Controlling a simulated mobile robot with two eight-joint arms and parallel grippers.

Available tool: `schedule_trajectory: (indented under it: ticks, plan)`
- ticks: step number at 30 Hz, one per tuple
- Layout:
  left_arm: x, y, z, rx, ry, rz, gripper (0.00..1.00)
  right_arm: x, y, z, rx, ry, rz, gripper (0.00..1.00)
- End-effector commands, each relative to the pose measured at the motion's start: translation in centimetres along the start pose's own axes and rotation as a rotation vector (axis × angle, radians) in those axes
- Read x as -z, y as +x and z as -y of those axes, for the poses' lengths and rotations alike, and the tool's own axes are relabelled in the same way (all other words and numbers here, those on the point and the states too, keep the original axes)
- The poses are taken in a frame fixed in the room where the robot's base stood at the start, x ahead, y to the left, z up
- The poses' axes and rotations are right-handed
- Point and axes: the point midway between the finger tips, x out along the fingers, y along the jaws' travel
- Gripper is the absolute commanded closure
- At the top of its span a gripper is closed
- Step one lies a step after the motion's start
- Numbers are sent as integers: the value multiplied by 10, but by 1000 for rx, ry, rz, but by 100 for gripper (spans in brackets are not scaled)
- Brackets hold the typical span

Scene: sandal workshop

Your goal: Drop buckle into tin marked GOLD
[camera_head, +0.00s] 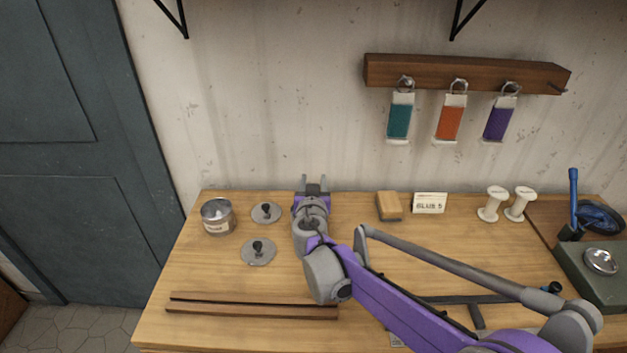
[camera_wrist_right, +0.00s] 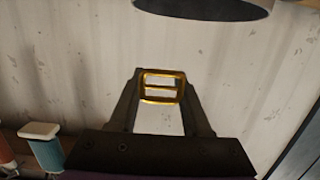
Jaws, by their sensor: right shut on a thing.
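A gold-coloured buckle (camera_wrist_right: 162,87), a rectangular frame with a crossbar, is held between the fingertips of my right gripper (camera_wrist_right: 160,84) in the right wrist view. In the head view the right gripper (camera_head: 314,182) is over the back of the table, fingers pointing toward the wall; the buckle cannot be made out there. A round metal tin (camera_head: 218,218) stands open at the table's back left, left of the gripper. It has a pale label whose word is too small to read. My arm hides part of the table. My left gripper is not in view.
Two grey knobbed discs (camera_head: 267,212) (camera_head: 258,251) lie between tin and arm. A slotted wooden strip (camera_head: 250,307) lies at the front left. A wooden block (camera_head: 389,206), a card (camera_head: 429,203) and white spools (camera_head: 494,204) stand at the back right. Tagged swatches (camera_head: 450,120) hang above.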

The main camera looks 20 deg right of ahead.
Motion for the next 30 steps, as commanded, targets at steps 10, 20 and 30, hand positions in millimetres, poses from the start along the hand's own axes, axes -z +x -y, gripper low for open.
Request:
schedule_trajectory:
  ticks: [10,20,30]
  plan:
    - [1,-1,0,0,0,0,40,1,0,0,0,0,0,17]
    - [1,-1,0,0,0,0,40,1,-4,0,1,0,0,17]
    - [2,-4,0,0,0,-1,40,2,-64,1,3,0,0,17]
